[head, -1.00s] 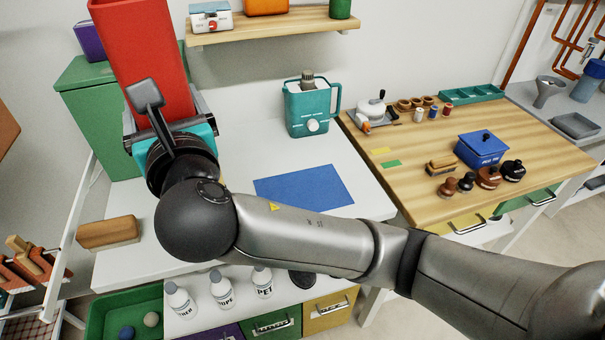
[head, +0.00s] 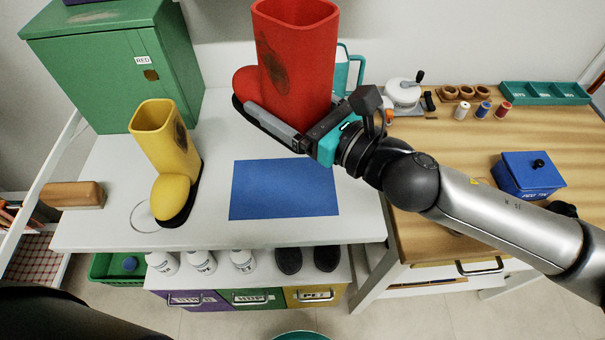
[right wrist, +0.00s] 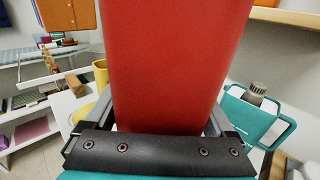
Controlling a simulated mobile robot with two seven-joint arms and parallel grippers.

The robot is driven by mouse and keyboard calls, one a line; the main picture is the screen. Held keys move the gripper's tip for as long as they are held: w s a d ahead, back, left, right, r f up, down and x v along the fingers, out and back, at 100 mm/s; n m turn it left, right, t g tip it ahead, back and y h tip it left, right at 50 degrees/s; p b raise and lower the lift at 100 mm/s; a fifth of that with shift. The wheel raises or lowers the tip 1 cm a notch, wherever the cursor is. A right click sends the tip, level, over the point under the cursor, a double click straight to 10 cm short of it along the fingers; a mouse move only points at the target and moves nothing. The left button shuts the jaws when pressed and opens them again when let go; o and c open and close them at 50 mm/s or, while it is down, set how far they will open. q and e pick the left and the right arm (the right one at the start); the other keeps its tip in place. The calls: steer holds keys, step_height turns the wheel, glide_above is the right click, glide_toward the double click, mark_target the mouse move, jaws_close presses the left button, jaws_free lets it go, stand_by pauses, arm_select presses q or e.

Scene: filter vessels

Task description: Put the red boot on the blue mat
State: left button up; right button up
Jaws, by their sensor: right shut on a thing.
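The red boot (head: 297,58) is upright with its toe to the left, held in my right gripper (head: 290,138). It also fills the middle of the right wrist view (right wrist: 175,60). The gripper is shut on the boot, with a finger along its near side. The boot appears above and behind the blue mat (head: 284,190), which lies flat and bare on the white table. I cannot tell the exact height of the boot over the table. My left gripper is not in view; a dark arm part shows at the bottom left.
A yellow boot (head: 166,150) stands left of the mat, beside a wooden brush (head: 72,195). A green cabinet (head: 110,70) stands at the back left. A teal watering can (head: 345,70) is partly hidden behind the red boot. The wooden bench (head: 450,140) at right holds a blue box (head: 531,174).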

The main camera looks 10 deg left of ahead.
step_height(320, 180, down, 15)
steer(key=b, duration=0.6)
steer(key=shift+s+a, duration=0.1)
steer(key=shift+f+b, duration=1.05)
steer(key=shift+f, duration=1.35)
steer(key=o, duration=1.3)
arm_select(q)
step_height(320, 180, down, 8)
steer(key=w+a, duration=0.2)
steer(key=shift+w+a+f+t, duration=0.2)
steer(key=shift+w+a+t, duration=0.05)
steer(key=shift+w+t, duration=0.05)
arm_select(e)
steer(key=shift+o, duration=0.4)
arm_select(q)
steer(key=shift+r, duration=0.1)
